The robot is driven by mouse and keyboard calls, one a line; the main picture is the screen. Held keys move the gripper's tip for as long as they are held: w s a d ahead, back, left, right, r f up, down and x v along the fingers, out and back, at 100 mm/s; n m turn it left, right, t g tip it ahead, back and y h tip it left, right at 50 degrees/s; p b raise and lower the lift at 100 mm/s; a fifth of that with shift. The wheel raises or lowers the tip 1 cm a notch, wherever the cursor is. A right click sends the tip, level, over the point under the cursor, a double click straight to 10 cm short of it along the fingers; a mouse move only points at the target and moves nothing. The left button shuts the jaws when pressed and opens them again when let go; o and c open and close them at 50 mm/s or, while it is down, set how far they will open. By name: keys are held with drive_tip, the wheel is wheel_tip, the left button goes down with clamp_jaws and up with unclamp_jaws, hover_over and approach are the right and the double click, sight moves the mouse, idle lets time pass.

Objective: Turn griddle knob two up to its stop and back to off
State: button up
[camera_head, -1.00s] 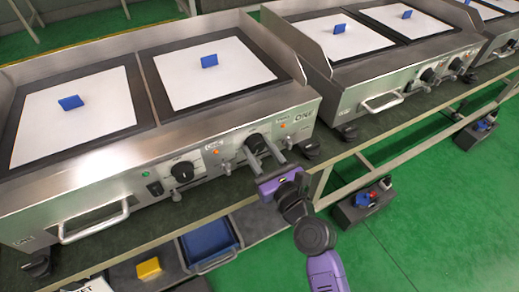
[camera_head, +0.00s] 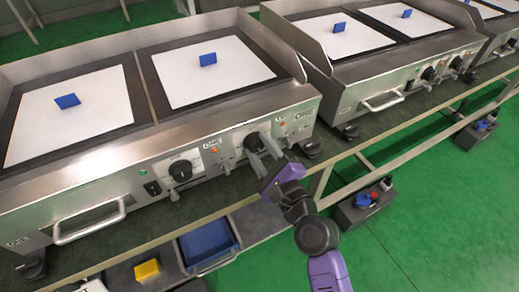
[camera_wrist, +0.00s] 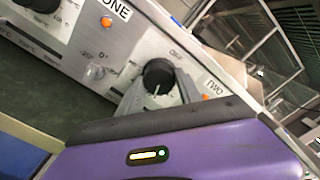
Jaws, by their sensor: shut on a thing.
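The griddle (camera_head: 85,155) has two knobs on its front panel. Knob two (camera_head: 254,141) is the black right-hand knob, beside the label TWO; it also shows in the wrist view (camera_wrist: 158,77), with a white pointer line on its face. My gripper (camera_head: 262,146) reaches it from the front and is shut on it, one finger on each side. The fingers (camera_wrist: 186,85) partly hide the dial markings around it. Knob one (camera_head: 180,171) is black, sits to the left by the label ONE, and is apart from my gripper. An orange lamp (camera_wrist: 206,97) shows near the TWO label.
Blue blocks (camera_head: 208,59) stand on the white griddle plates. A drip-tray handle (camera_head: 89,222) sticks out at the front left. A second griddle (camera_head: 400,80) stands to the right. Below the counter are a blue bin (camera_head: 208,247) and a yellow block (camera_head: 147,269).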

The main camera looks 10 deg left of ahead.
drive_tip(key=n+b, duration=0.1)
drive_tip(key=n, duration=0.3)
drive_tip(key=shift+f+n, duration=0.1)
drive_tip(key=shift+n, duration=0.2)
drive_tip(key=n+b, duration=0.2)
drive_tip(key=n, duration=0.2)
drive_tip(key=shift+n, duration=0.3)
drive_tip(key=n+b, duration=0.2)
drive_tip(key=n, duration=0.2)
drive_tip(key=shift+n+b, duration=0.3)
drive_tip(key=n+b, duration=0.2)
drive_tip(key=n, duration=0.2)
drive_tip(key=n+b, duration=0.2)
drive_tip(key=n, duration=0.2)
drive_tip(key=n+b, duration=0.2)
drive_tip(key=n, duration=0.1)
drive_tip(key=shift+n, duration=0.4)
drive_tip(key=n+b, duration=0.2)
drive_tip(key=n, duration=0.2)
drive_tip(key=shift+s+a+b, duration=0.1)
drive_tip(key=shift+b, duration=0.2)
drive_tip(key=shift+n+b, duration=0.5)
drive_tip(key=shift+n, duration=0.8)
drive_tip(key=shift+r, duration=0.2)
